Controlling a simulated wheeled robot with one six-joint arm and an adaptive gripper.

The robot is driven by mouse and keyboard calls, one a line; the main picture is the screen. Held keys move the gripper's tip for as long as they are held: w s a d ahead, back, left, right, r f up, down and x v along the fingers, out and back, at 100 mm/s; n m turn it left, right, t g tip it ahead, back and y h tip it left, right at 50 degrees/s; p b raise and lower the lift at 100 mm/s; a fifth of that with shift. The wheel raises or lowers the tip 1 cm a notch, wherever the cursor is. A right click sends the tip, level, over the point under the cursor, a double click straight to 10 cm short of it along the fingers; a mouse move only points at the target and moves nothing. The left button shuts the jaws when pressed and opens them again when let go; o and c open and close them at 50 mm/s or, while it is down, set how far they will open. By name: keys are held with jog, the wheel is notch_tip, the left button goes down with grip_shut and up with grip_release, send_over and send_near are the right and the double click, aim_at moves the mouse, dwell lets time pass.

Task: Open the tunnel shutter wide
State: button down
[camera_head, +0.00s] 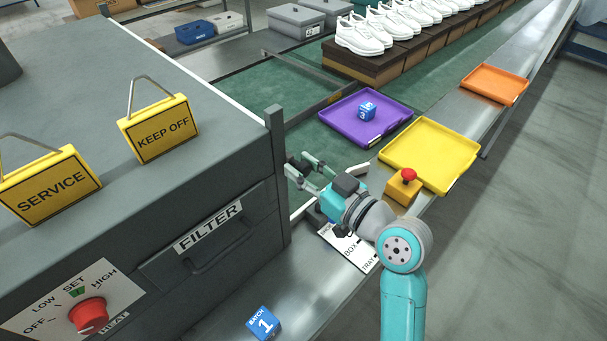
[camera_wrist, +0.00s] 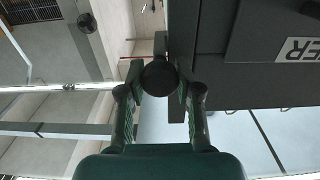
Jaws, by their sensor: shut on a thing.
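The tunnel is the large dark grey housing (camera_head: 110,190) filling the left of the head view. Its shutter cannot be made out clearly; the tunnel's end face is turned away, behind a grey upright (camera_head: 277,175) at its right corner. My gripper (camera_head: 303,168) is just right of that upright, reaching left toward the tunnel's mouth. In the wrist view my gripper (camera_wrist: 160,78) is shut on a dark round knob (camera_wrist: 158,76), which I take to be the shutter's handle. The dark tunnel wall (camera_wrist: 215,60) is close beside it. How far the shutter stands open is hidden.
A purple tray (camera_head: 345,135) with a blue cube (camera_head: 367,111) lies on the green belt (camera_head: 310,140). A yellow tray (camera_head: 450,165) and a red-button box (camera_head: 403,188) are close to my arm. A FILTER drawer (camera_head: 210,240) and red dial (camera_head: 88,315) face the front.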

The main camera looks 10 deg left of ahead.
jog(key=c, duration=0.8)
grip_release()
jog(key=v, duration=1.2)
